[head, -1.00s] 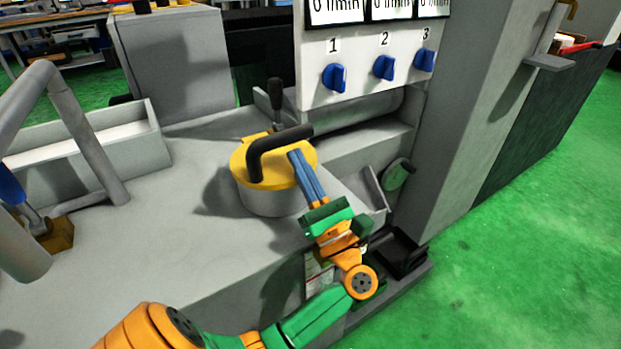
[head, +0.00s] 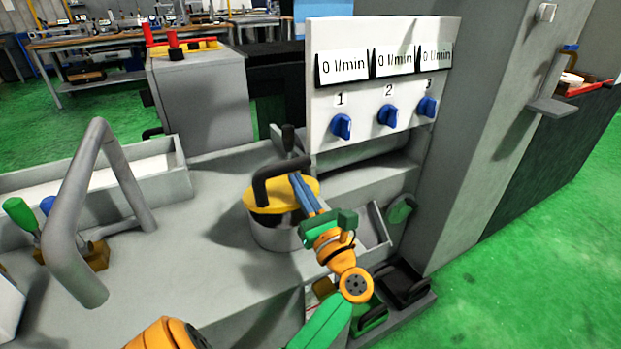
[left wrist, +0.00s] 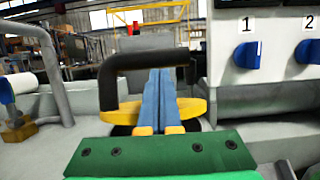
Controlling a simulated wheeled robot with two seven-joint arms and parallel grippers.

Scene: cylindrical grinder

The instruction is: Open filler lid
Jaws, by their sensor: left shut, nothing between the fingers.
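The filler lid (head: 270,200) is a yellow disc with a black bent handle (head: 280,168), on top of a grey round filler neck (head: 275,232). A dark gap shows between the lid's near edge and the neck, so the lid looks slightly raised and tilted. My left gripper (head: 296,180) is shut and empty, its blue fingers reaching over the lid to the handle. In the left wrist view the fingers (left wrist: 160,75) end just under the handle's crossbar (left wrist: 145,60), seemingly touching it; exact contact is hard to tell. My right gripper is out of view.
A white panel (head: 380,85) with several blue knobs and flow displays stands behind the lid, right of it. A bent grey pipe (head: 85,200) rises at the left. A black upright lever (head: 288,137) stands behind the lid. The grey top left of the neck is clear.

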